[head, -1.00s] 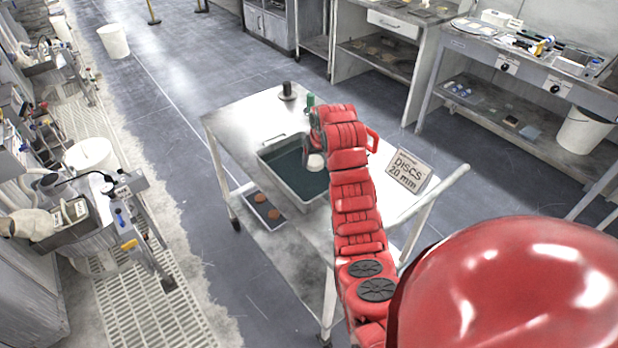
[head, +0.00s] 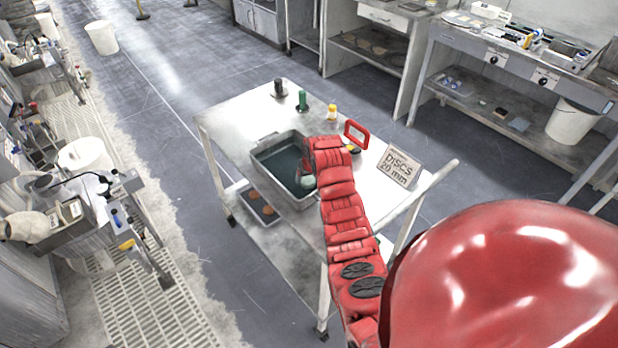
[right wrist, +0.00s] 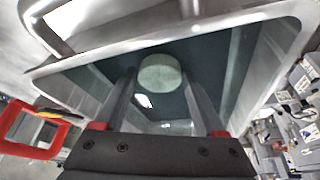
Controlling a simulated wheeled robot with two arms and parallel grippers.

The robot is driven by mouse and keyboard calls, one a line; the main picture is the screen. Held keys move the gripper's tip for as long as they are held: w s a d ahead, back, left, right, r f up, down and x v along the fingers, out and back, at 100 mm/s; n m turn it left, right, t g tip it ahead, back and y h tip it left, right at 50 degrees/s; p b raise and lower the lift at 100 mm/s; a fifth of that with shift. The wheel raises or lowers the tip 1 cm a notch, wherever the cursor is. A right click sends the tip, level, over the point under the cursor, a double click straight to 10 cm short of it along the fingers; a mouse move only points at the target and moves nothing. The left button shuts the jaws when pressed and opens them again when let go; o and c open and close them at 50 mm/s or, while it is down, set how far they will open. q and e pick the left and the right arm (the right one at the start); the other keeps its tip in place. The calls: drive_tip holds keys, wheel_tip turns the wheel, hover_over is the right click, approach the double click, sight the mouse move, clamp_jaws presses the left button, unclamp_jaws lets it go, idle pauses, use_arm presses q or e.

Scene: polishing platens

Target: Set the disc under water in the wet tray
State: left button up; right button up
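The wet tray (head: 262,150) is a grey metal basin of dark water on the metal cart. My right gripper (head: 309,180) reaches down into its near right part. In the right wrist view the round, pale green disc (right wrist: 160,73) sits between the tips of my right gripper (right wrist: 160,85), which appear closed on its rim. The disc also shows at the gripper's end in the head view (head: 308,182). It looks green-tinted, as if under water; its distance to the tray floor is unclear. My left gripper is out of view.
On the cart stand a dark bottle (head: 280,88), a green bottle (head: 303,100), a yellow-capped bottle (head: 332,113), a red frame (head: 357,133) and a "DISCS 20 mm" sign (head: 400,166). The lower shelf holds a tray with brown discs (head: 268,210).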

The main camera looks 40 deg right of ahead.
drive_tip(key=o, duration=0.3)
drive_tip(key=shift+o, duration=0.2)
drive_tip(key=shift+r, duration=0.1)
